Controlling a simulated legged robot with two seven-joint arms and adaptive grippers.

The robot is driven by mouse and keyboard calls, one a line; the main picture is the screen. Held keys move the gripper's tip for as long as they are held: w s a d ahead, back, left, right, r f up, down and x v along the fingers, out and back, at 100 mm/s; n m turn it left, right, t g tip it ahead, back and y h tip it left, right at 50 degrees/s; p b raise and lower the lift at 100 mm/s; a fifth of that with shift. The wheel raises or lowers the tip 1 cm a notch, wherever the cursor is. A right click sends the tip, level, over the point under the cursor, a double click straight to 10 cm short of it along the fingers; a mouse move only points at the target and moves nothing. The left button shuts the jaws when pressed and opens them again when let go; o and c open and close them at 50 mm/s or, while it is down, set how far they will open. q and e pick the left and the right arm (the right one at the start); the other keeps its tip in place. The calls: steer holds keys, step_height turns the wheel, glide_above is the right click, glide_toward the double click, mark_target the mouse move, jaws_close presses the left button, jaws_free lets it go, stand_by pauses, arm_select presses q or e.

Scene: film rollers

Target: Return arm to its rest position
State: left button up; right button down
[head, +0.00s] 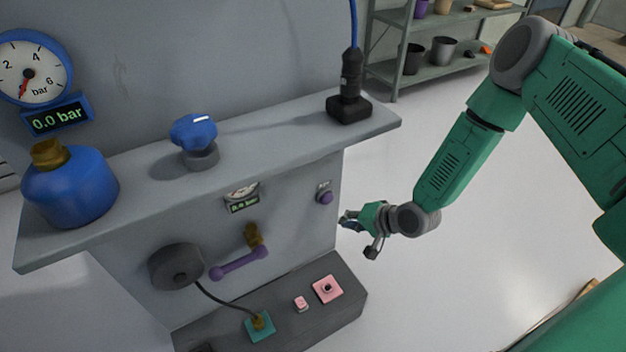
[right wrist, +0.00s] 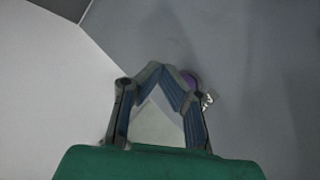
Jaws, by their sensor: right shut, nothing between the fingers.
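My right arm (head: 457,160) is green and grey and reaches in from the right in the head view. Its gripper (head: 350,222) is beside the right end of the grey machine's front, close to a purple button (head: 325,197). In the right wrist view the gripper's (right wrist: 165,68) fingertips meet with nothing between them. Part of the purple button (right wrist: 192,81) shows just behind the right finger there. I cannot tell whether the finger touches it. My left gripper is not in view.
The machine's shelf (head: 270,135) carries a blue bottle (head: 70,190), a blue knob (head: 194,132) and a black cabled device (head: 350,88). A purple lever (head: 238,264) is on the front. A low ledge holds pink parts (head: 327,289). Open floor (head: 440,285) lies to the right.

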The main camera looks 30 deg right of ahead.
steer(key=s+a+n+g+p, duration=0.2)
steer(key=s+a+n+g, duration=0.1)
steer(key=s+a, duration=0.4)
steer(key=s+d+r+n+g+h+p, duration=0.1)
steer(key=s+r+n+g+h+p, duration=0.1)
steer(key=s, duration=0.8)
steer(key=s+d+r+n+g+h+p, duration=0.2)
steer(key=s+r+n, duration=0.3)
steer(key=s, duration=0.6)
steer(key=shift+d+n+g+h, duration=0.3)
steer(key=shift+n+g, duration=0.1)
steer(key=shift+g, duration=0.1)
steer(key=shift+w, duration=0.1)
steer(key=shift+w+a, duration=0.1)
steer(key=shift+a, duration=0.1)
steer(key=shift+d, duration=0.1)
